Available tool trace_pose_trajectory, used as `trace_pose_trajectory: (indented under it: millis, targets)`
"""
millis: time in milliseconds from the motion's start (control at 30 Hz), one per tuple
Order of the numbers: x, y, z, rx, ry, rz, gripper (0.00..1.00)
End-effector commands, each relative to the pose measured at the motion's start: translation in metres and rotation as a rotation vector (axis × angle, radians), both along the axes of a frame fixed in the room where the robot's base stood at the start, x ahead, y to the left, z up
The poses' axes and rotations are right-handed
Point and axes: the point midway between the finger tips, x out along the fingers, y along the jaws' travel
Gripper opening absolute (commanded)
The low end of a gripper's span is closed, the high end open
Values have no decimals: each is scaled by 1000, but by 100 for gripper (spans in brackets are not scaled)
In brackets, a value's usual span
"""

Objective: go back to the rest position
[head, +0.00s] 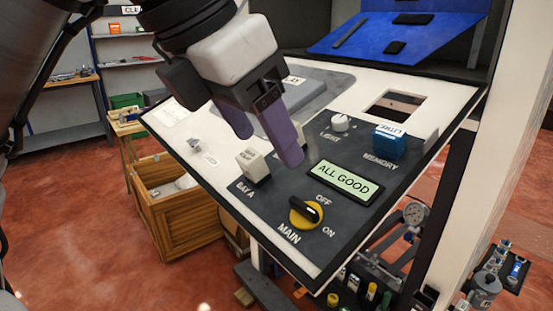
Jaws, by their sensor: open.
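My gripper (266,146) hangs over the dark control panel (265,215) in the head view. Its two purple fingers are apart with nothing between them. One fingertip lies in front of the panel between the BAY A block and the screen; I cannot tell whether it touches. The yellow and black MAIN knob (306,212) sits near the panel's front edge between the OFF and ON marks. The small screen (345,182) reads ALL GOOD. A white block (253,164) stands at BAY A. A blue block (388,141) stands at MEMORY. A white LIGHT knob (340,122) is beside it.
A raised blue board (397,38) stands behind the panel. A white post (452,160) rises at the right. A square opening (396,106) is in the white top. A wooden crate (178,212) stands on the floor at the left. Shelves (60,110) are farther back.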

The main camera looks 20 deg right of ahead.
Motion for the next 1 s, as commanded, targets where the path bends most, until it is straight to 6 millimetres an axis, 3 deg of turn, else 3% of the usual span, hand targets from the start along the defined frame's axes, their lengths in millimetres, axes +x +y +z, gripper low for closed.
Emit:
trace_pose_trajectory:
  millis: [167, 567, 767, 867, 1000]
  targets:
    - [-2, 4, 9, -1, 0, 0, 65]
    - [-7, 2, 9, -66, 8, -46, 65]
    - [-47, 2, 25, -452, 50, -287, 65]
    - [-76, 17, 41, -711, 75, -421, 65]
    - [-111, 57, 64, -1072, 108, -572, 65]
